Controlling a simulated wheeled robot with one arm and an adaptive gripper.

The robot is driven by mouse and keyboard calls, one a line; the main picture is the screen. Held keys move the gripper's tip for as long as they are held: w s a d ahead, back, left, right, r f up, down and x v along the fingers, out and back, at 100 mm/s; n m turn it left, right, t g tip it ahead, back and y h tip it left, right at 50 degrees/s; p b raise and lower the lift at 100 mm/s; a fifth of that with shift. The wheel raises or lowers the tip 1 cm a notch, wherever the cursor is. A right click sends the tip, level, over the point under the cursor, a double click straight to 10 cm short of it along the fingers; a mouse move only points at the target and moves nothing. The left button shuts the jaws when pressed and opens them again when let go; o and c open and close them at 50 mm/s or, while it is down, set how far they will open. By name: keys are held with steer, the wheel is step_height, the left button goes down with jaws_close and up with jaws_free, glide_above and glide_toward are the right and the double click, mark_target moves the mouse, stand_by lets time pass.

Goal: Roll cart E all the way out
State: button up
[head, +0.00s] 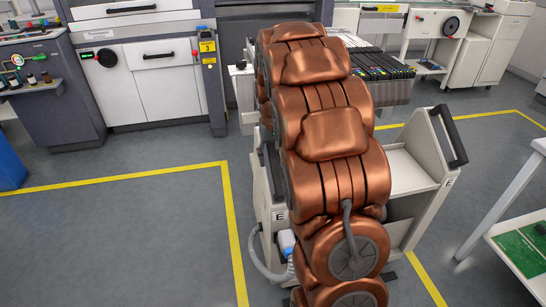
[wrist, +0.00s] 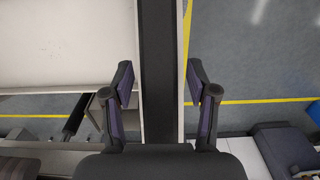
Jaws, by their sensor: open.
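Cart E is a white trolley (head: 427,160) with a small "E" label on each side panel, standing mid-floor in the head view. Its right black handle (head: 450,136) is clear of my arm. My copper arm hides much of its middle and left part. In the wrist view, my gripper (wrist: 159,73) is open. A long black bar (wrist: 157,45), apparently the cart's other handle, runs between its two fingers, with a visible gap on each side. A white cart surface (wrist: 65,45) lies to its left. My gripper is hidden in the head view.
A machine with a row of dark feeders (head: 375,66) stands behind the cart. A grey-white cabinet (head: 160,75) is at back left. A white table with a green board (head: 522,250) is at right. Yellow floor lines (head: 234,235) run around the cart; floor at left is clear.

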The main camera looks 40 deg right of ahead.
jaws_close()
stand_by(0.5)
